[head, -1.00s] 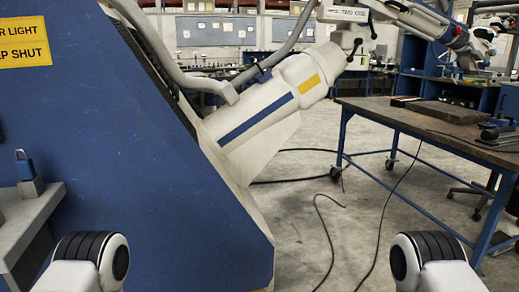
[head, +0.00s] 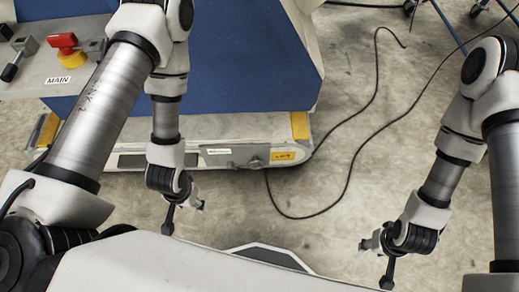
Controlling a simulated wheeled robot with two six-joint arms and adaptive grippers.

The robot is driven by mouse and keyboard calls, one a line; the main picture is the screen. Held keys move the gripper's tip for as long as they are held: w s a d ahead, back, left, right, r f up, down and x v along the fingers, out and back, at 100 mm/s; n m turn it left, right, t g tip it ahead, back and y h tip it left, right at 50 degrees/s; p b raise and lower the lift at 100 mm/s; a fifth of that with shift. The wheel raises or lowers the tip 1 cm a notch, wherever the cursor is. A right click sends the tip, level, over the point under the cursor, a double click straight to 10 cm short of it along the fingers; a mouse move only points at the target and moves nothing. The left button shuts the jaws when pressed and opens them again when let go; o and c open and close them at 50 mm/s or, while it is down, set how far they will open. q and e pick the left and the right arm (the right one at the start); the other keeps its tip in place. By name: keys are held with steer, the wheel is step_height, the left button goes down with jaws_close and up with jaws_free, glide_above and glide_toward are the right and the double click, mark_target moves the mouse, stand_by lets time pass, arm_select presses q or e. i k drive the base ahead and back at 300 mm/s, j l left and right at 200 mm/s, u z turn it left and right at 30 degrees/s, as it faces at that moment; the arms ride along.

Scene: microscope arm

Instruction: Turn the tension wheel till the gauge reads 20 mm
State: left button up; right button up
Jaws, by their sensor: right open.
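Neither the tension wheel nor the gauge can be made out in the head view. The blue machine body (head: 235,60) stands at the top, on a pale base (head: 225,130). A small grey fitting (head: 254,161) with a yellow label sits on the base's front edge; I cannot tell what it is. My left gripper (head: 184,214) hangs in front of the base, fingers apart and empty. My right gripper (head: 376,262) hangs over bare floor at the lower right, open and empty. Both are apart from the machine.
A control panel (head: 30,80) at the upper left carries a red and yellow switch (head: 67,48) labelled MAIN and a dark lever (head: 18,58). Black cables (head: 349,170) lie on the floor right of the machine.

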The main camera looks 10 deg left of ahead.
mark_target(255, 162)
steer(key=k+l+u, duration=0.45)
steer(key=u, duration=0.25)
steer(key=k+l+u, duration=0.1)
steer(key=k+u, duration=0.25)
steer(key=k, duration=0.05)
